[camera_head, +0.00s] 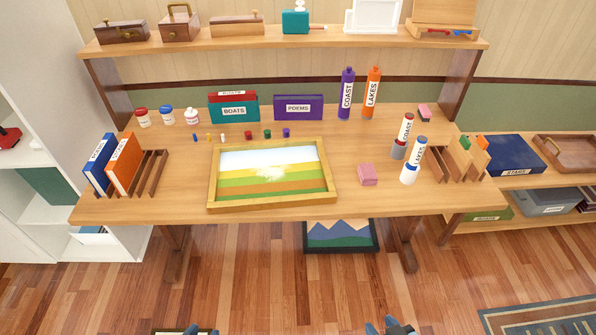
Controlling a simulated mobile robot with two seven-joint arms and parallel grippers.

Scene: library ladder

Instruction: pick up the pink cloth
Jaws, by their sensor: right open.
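A pink folded block that looks like the cloth (368,175) lies on the wooden desk (350,205), right of the framed landscape picture (270,174). A smaller pink item (424,112) lies farther back on the desk at the right; its kind is too small to tell. My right gripper (390,327) shows at the bottom edge, open and empty, low in front of the desk and well apart from the cloth. My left gripper (198,331) barely shows at the bottom edge; its jaws are mostly cut off.
A wooden rack (458,160) stands farther right. A shelf (290,39) spans above the desk's back. The desk front beside the cloth is clear.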

